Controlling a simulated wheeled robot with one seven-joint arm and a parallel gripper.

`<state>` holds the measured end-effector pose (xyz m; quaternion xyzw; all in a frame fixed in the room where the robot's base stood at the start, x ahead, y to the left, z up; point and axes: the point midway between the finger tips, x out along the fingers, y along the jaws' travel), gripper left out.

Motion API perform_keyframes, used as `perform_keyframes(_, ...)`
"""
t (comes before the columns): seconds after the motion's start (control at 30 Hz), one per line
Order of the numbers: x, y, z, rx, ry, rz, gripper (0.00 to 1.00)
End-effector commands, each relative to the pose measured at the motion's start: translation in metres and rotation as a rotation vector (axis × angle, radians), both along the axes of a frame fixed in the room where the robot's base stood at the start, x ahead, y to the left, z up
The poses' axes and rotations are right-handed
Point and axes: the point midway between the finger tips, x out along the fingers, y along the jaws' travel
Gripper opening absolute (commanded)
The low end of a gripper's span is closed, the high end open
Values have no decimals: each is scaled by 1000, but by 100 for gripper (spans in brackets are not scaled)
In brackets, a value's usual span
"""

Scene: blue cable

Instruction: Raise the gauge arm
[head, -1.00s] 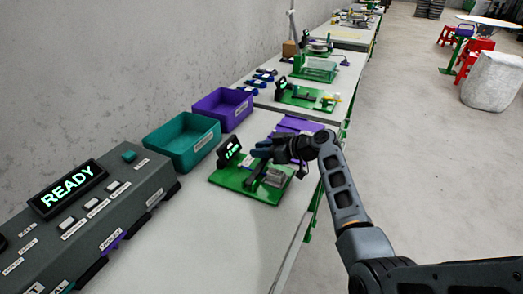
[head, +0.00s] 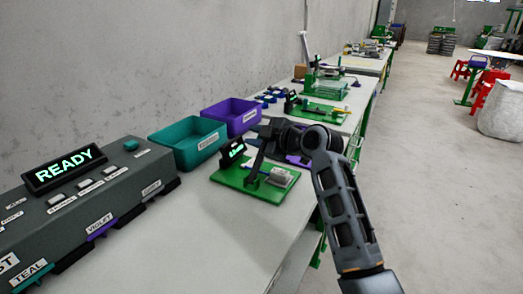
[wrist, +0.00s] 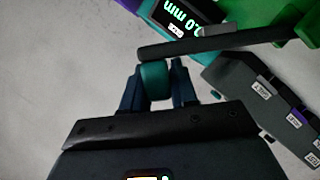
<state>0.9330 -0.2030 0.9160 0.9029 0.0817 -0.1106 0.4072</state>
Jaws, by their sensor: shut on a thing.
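The gauge is a green base plate (head: 232,179) with a small dark display (head: 232,152) and a dark gauge arm (head: 258,163) that slants up from the plate. My gripper (head: 268,130) is at the upper end of that arm. In the wrist view my gripper (wrist: 156,72) is shut on a teal round grip (wrist: 155,82), with one finger on each side. The dark bar of the gauge arm (wrist: 220,44) runs just past the fingertips. Whether the grip joins the bar is unclear.
A grey block (head: 281,174) sits on the plate. A teal bin (head: 187,150) and a violet bin (head: 232,117) stand behind. A grey console (head: 95,205) reading READY fills the left. The bench (head: 235,235) is clear in front of the plate.

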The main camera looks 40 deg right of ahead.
Motion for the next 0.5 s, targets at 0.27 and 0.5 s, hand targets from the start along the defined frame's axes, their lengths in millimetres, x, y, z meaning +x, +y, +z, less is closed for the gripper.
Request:
perform_keyframes(0.27,-11,28,4,-248,-91,1,0)
perform_keyframes(0.5,-20,53,7,-462,-168,0,0)
